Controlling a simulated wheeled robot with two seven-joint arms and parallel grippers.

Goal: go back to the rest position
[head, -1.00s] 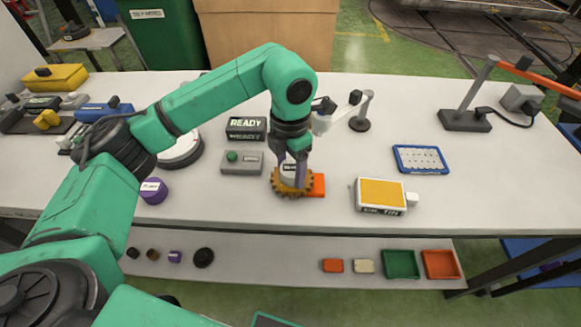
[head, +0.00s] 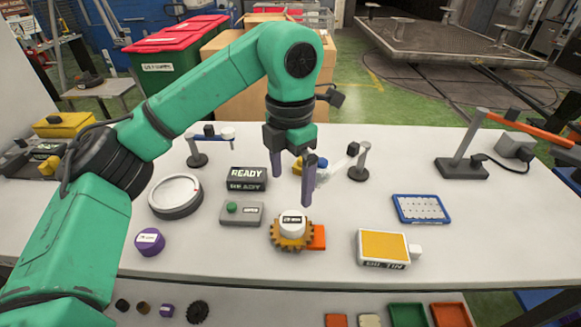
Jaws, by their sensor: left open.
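My left gripper (head: 291,182) is open and empty. It hangs above the white table (head: 200,262), with its fingers pointing down. Below it, a brown gear (head: 279,239) lies on the table with a labelled white cylinder (head: 292,226) on top. An orange block (head: 319,237) sits at the right side of the gear. The fingers are apart from the gear and cylinder. My right gripper does not show.
A READY display (head: 246,179), a grey box with a green button (head: 241,213), a round white dial (head: 175,195), a purple cylinder (head: 150,242), a yellow-topped tin (head: 383,248) and a blue-framed panel (head: 421,208) stand around. Small stands rise behind the gripper.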

